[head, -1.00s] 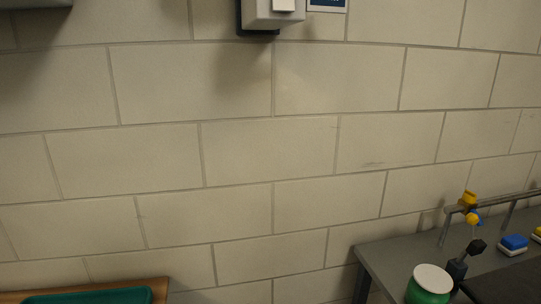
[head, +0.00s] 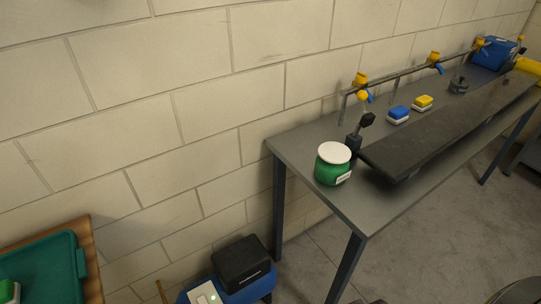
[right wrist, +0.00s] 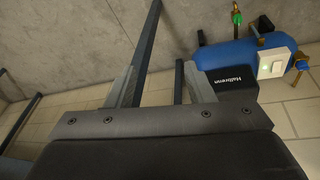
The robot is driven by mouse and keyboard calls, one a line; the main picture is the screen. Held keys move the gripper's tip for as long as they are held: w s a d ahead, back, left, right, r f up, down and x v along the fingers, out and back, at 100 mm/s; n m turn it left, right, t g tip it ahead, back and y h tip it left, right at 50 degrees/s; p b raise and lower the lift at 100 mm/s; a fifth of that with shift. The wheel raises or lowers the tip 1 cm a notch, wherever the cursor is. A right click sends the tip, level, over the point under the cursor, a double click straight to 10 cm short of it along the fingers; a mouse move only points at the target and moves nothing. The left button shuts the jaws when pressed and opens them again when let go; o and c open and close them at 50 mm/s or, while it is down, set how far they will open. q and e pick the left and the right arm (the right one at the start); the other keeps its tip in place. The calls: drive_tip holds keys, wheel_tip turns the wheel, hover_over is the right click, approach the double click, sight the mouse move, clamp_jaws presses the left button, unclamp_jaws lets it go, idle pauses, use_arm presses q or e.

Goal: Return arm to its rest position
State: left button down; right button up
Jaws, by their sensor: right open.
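My right gripper (right wrist: 160,78) shows in the right wrist view, its two fingers apart with nothing between them. Beyond it are floor tiles, a wall, a dark table leg and a blue tank (right wrist: 240,58) with a black box (right wrist: 233,88) in front of it. Neither gripper shows in the head view, so the arms' full poses are hidden.
A grey table (head: 300,150) runs along the wall, bearing a green jar (head: 331,170), a black belt-like slab (head: 440,135) and a rail with yellow clips. The blue tank (head: 257,291) is below. A teal tray (head: 82,262) is at lower left.

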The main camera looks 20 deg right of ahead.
drive_tip(key=s+f+g, duration=0.1)
drive_tip(key=s+f, duration=0.2)
drive_tip(key=f, duration=0.5)
drive_tip(key=s+f, duration=0.3)
drive_tip(key=f, duration=0.6)
drive_tip(key=s+a+f, duration=0.1)
drive_tip(key=s+f, duration=0.8)
drive_tip(key=s, duration=0.2)
drive_tip(key=shift+g+y, duration=0.3)
drive_tip(key=shift+g, duration=0.1)
drive_tip(key=shift+s, duration=0.1)
